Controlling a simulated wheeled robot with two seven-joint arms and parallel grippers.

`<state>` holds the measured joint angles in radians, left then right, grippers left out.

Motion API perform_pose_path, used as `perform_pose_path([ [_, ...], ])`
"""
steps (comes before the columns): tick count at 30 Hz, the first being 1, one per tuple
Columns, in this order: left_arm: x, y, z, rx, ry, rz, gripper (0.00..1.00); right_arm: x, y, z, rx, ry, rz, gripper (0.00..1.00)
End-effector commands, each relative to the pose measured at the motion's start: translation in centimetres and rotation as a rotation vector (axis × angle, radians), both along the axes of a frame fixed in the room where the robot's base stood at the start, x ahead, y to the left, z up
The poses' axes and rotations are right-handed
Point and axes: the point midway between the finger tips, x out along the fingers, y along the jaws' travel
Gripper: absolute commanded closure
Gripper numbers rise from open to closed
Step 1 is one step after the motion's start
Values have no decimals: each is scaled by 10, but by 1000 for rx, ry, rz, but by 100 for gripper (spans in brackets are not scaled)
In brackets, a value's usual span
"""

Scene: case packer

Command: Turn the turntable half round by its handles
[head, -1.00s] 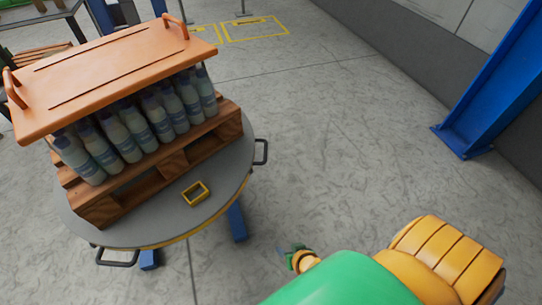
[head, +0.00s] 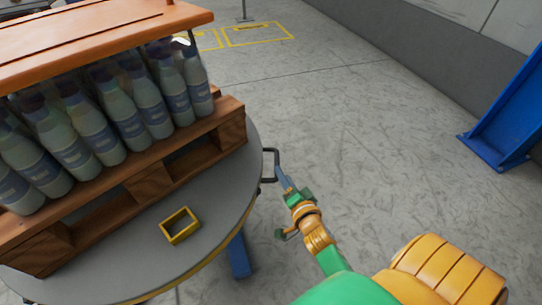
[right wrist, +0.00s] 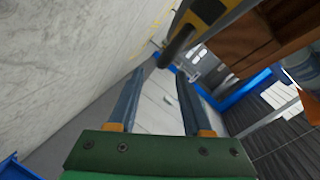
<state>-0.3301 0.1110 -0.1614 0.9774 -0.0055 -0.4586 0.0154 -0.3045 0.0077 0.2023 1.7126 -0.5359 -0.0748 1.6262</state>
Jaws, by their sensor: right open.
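The turntable (head: 225,205) is a round grey disc with a yellow edge, at the left of the head view. One dark handle (head: 276,165) sticks out from its right rim. My right gripper (head: 281,178) is open beside this handle, its fingertips close to it; I cannot tell whether they touch. In the right wrist view, the open fingers (right wrist: 158,75) have nothing visibly held between them, and the dark handle bar (right wrist: 178,46) shows just past the right-hand fingertip. The turntable's other handles are out of view. My left gripper is not in view.
A wooden pallet (head: 150,183) on the turntable carries several bottles (head: 150,108) under an orange board (head: 90,32). A small yellow frame (head: 180,226) lies on the disc. A blue post (head: 505,120) stands at the right. The floor between is clear.

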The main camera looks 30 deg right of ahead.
Motion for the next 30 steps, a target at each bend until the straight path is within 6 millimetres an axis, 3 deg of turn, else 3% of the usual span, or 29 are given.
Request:
perform_pose_path([
  [4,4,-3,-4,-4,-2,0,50,12,-3,-4,2,-8,0,50],
  [12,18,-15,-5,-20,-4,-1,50,60,-15,-15,2,-6,0,50],
  [21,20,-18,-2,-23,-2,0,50,68,-17,-15,4,-4,-2,50],
  [23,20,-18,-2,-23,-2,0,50,67,-17,-15,4,-4,-2,61],
  [27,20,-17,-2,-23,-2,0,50,67,-17,-15,4,-4,-2,99],
  [30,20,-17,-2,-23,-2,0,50,67,-17,-15,4,-4,-2,100],
])
